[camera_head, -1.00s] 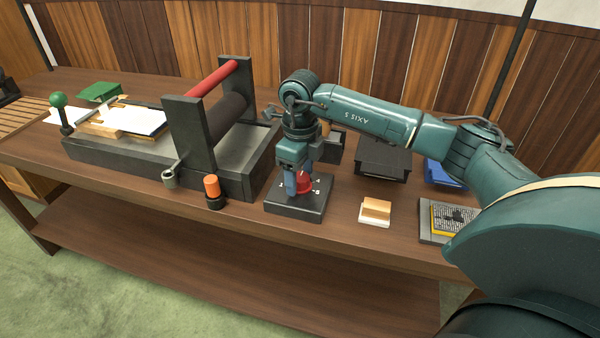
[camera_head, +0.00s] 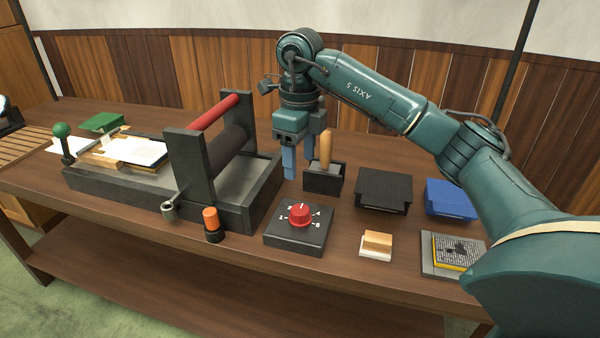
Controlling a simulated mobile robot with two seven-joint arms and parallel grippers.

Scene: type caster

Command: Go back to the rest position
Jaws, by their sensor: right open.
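My right gripper (camera_head: 300,166) hangs fingers down above the table, behind and above the dark dial box (camera_head: 293,238). Its two blue fingers are apart with nothing between them. The red knob (camera_head: 300,215) on top of the box stands clear of the gripper. My right arm reaches in from the right edge. My left gripper is not in view.
A press (camera_head: 210,150) with a red bar stands left of the gripper. A wooden-handled tool in a dark holder (camera_head: 322,178) is close behind the fingers. A black box (camera_head: 383,188), a blue box (camera_head: 450,200) and a type tray (camera_head: 428,268) lie right. The front shelf below is bare.

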